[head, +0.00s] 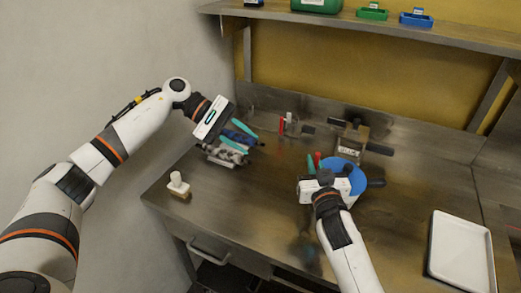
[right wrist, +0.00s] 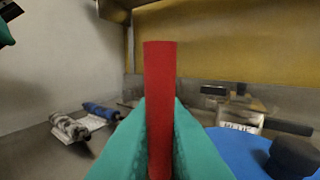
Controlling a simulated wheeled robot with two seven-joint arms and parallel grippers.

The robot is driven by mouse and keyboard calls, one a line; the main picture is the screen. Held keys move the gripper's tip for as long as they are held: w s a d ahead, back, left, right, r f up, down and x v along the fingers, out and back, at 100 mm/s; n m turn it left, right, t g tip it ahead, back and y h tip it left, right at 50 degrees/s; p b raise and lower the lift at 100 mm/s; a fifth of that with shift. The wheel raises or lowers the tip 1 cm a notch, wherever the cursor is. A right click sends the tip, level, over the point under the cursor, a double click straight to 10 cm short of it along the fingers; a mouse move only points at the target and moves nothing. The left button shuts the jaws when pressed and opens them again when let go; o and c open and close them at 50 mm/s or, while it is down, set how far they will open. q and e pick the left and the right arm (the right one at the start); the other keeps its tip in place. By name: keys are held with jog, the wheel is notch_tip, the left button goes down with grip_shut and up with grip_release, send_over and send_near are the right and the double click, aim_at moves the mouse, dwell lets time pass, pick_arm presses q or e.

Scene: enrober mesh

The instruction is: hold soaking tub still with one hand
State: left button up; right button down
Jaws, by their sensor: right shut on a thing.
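The blue round soaking tub (head: 357,178) stands on the steel bench at centre right, with a dark knob-like part (head: 376,183) on its right side. The tub also shows at lower right in the right wrist view (right wrist: 235,148). My right gripper (head: 313,167) is at the tub's left side, shut on an upright red bar (right wrist: 159,100) between its teal fingers. Whether the bar joins the tub is hidden. My left gripper (head: 239,136) is open, its fingers apart over a blue roll (right wrist: 101,111) and a mottled grey roll (right wrist: 69,128) at the bench's left rear.
A white tray (head: 436,255) lies at the right. A small white piece on a brown base (head: 180,186) stands at the left front edge. A labelled block (head: 350,140) stands behind the tub. A shelf (head: 390,27) with bins runs above. The bench's middle front is clear.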

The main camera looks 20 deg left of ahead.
pick_arm(q)
jog(key=shift+a+r, duration=0.35)
jog(key=shift+a, duration=0.3)
